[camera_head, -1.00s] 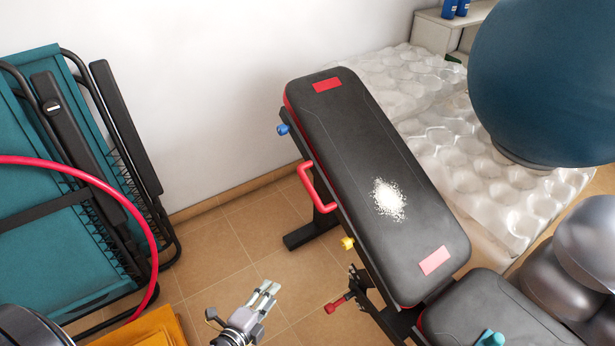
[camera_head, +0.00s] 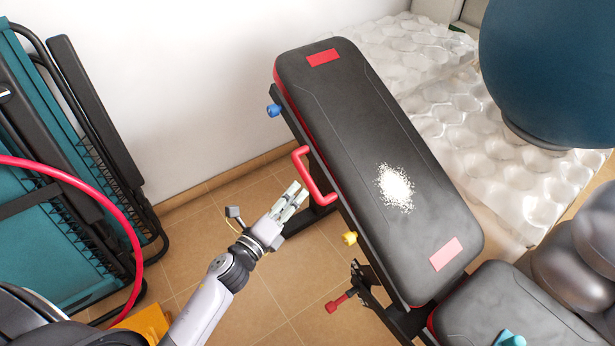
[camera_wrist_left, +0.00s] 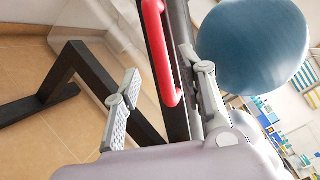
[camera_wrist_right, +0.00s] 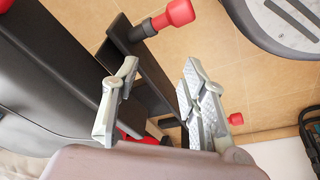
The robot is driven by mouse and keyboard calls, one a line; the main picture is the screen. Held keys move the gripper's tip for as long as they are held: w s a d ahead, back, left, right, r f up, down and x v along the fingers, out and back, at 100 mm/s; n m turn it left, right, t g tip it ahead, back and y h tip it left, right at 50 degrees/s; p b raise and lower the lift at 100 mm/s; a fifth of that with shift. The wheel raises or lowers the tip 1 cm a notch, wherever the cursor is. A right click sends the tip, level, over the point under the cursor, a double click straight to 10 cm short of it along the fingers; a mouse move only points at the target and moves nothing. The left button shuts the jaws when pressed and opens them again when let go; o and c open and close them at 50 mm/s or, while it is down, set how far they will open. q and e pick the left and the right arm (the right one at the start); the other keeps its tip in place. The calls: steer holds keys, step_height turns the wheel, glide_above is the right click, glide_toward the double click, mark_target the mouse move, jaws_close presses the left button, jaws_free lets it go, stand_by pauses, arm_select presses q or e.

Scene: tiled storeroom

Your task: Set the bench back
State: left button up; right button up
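The bench has a black backrest (camera_head: 350,130) tilted up, with a white powdery patch (camera_head: 395,187) on it, and a black seat (camera_head: 500,305) at the lower right. A red handle (camera_head: 313,176) is on the backrest's left side; in the left wrist view the red handle (camera_wrist_left: 160,50) lies ahead, between the lines of the fingers. My left gripper (camera_head: 292,200) is open and empty, just short of the handle. My right gripper (camera_wrist_right: 155,95) is open in its wrist view, near the dark bench frame and a red knob (camera_wrist_right: 180,12); it is not visible in the head view.
A folded teal cot (camera_head: 50,250) leans at the left, with a red hoop (camera_head: 125,215) before it. A blue ball (camera_head: 550,70), bubble wrap (camera_head: 465,150) and grey balls (camera_head: 580,255) crowd the right. A turquoise object (camera_head: 510,338) lies on the seat.

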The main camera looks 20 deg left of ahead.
mark_target(305, 182)
arm_select(q)
steer(key=x, duration=0.7)
steer(key=shift+w+d, duration=0.1)
steer(key=shift+w, duration=0.2)
steer(key=shift+c, duration=0.2)
jaws_close()
stand_by(0.3)
